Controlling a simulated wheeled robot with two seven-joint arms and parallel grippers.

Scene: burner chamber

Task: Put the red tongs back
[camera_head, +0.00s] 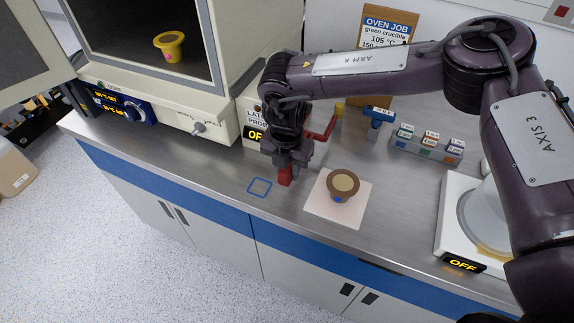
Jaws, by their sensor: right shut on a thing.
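My right gripper (286,160) points down over the bench, left of the white tile. It is shut on a red block-like part (285,177), which I take to be the red tongs. Most of the held piece is hidden by the fingers and wrist. A red bent bar (322,130) shows just behind and right of the wrist. I cannot tell whether it joins the held part. A small yellow piece (339,109) stands by its upper end. A blue T-shaped tool (378,116) stands further right. My left gripper is not in view.
A brown crucible (343,185) stands on a white tile (320,208). The open oven (150,95) holds a yellow crucible (170,45). A rack of small blocks (427,145) and a white device (452,225) stand right.

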